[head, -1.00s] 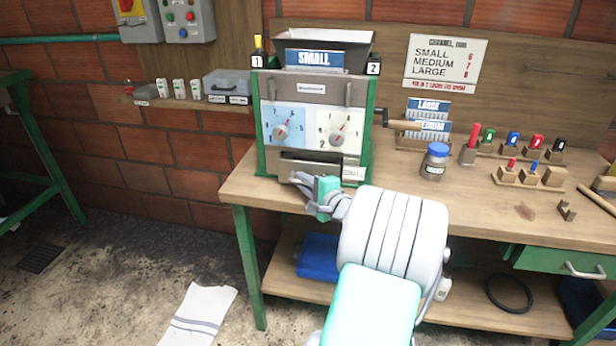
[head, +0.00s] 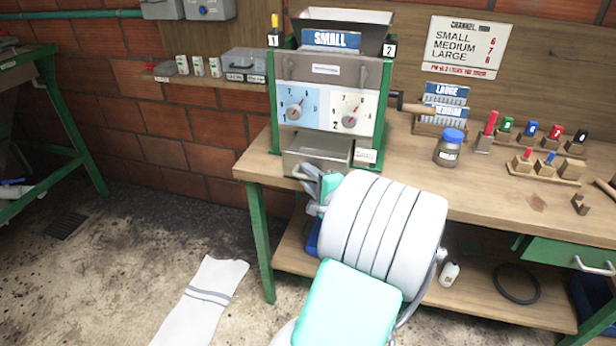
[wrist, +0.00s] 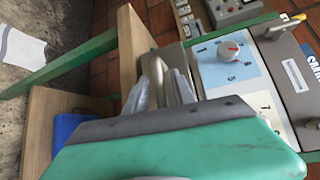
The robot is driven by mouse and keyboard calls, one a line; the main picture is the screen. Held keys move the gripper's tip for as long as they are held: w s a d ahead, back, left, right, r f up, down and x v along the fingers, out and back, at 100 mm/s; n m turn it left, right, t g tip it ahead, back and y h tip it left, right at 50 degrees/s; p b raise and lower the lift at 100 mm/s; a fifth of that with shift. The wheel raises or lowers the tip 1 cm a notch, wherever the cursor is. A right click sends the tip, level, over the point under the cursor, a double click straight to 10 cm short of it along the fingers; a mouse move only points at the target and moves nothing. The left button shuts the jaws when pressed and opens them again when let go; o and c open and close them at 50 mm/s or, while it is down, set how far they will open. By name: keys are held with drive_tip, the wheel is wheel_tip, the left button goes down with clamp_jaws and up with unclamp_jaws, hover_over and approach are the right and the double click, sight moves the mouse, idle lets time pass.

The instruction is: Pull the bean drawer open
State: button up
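The bean drawer (head: 318,160) is a grey metal tray low in the front of the green-framed machine (head: 327,95). In the wrist view my gripper's grey fingers (wrist: 163,82) stand close together around a narrow grey-beige part, apparently the drawer's handle. The exact grip is partly hidden by the fingers and my wrist.
The machine stands on a wooden bench (head: 480,190). A blue-lidded jar (head: 450,148) and several coloured markers in wooden blocks stand to the right. A towel (head: 205,295) lies on the floor at the left. The floor before the bench's left end is otherwise clear.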

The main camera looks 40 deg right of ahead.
drive_tip(key=shift+o, duration=0.2)
drive_tip(key=v, duration=0.7)
drive_tip(key=shift+s, duration=0.35)
drive_tip(key=shift+a+r, duration=0.1)
drive_tip(key=shift+a, duration=0.05)
